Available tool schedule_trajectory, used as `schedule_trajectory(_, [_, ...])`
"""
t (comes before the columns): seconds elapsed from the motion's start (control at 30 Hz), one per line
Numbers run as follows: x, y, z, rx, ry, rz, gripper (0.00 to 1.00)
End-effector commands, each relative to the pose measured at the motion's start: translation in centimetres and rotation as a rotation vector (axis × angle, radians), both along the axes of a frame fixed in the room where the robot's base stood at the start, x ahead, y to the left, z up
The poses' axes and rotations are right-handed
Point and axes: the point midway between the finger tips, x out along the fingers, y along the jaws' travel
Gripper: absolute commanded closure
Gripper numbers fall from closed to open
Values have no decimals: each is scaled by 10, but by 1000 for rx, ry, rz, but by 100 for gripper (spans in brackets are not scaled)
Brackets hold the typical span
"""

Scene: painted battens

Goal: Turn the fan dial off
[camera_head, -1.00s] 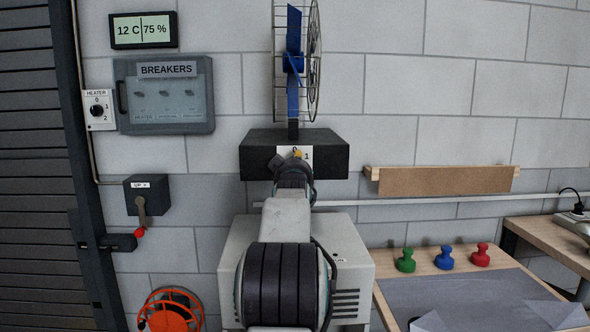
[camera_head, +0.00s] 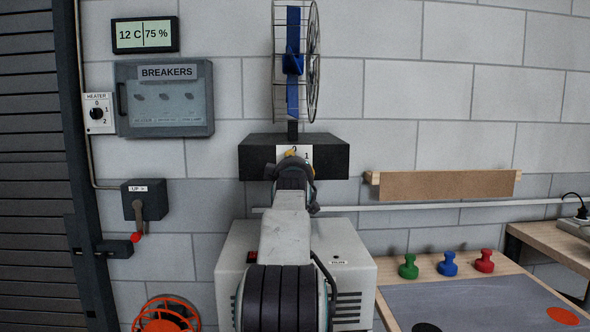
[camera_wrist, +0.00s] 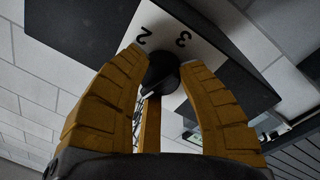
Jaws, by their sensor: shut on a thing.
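The fan dial is a dark round knob (camera_wrist: 160,73) on a white plate, with the numbers 2 and 3 showing in the wrist view. My gripper (camera_wrist: 163,62) has its yellow fingers on either side of the knob, closed on it. The blue-bladed fan (camera_head: 293,62) stands on the base in a wire cage.
A pale grey cabinet (camera_head: 358,268) stands below the fan. At left are a heater dial (camera_head: 96,113), a breaker box (camera_head: 165,97) and a lever switch (camera_head: 138,210). A wooden ledge (camera_head: 450,184) and a table with green, blue and red knobbed pieces (camera_head: 447,263) are at right.

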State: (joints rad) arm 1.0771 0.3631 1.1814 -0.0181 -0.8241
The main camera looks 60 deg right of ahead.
Motion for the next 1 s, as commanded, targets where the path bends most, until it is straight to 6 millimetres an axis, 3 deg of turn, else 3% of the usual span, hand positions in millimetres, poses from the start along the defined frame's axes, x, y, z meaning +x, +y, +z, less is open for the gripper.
schedule_trajectory(0.4, [1,-1,-3,1,9,0,97])
schedule_trajectory(0.43, [1,-1,-3,1,9,0,63])
schedule_trajectory(0.73, [1,0,-1,-1,7,0,37])
schedule_trajectory(1.0, [0,0,-1,-3,7,0,37])
